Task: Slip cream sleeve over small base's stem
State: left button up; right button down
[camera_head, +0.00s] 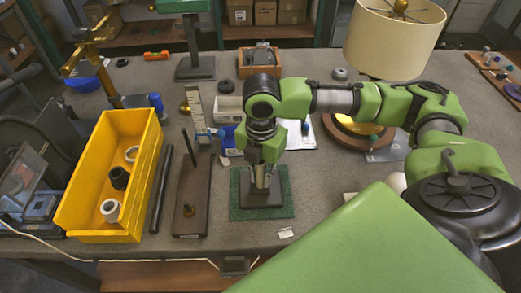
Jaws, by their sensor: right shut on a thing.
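The small base (283,200) is a dark square plate on a green mat (240,206) near the table's front. My right gripper (262,183) points straight down over the middle of this base. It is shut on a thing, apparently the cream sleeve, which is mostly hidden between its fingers. The base's stem is hidden too, so I cannot tell whether the sleeve is around it or above it. My left gripper is not in view.
A yellow bin (70,205) at the left holds pale rings (110,208) and a black sleeve (119,178). A dark rod (161,190) and a board with an upright pin (192,195) lie between bin and mat. A large cream-shaded lamp (395,40) stands at back right.

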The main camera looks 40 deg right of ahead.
jog(key=shift+f+p, duration=0.3)
jog(key=shift+p, duration=0.1)
dwell(0.9)
jog(key=shift+p, duration=0.7)
dwell(0.6)
dwell(0.4)
jog(key=c, duration=1.8)
grip_release()
jog(key=shift+c, duration=0.2)
jog(key=shift+r, duration=0.25)
notch_tip(320, 180, up, 12)
jog(key=shift+f, duration=0.25)
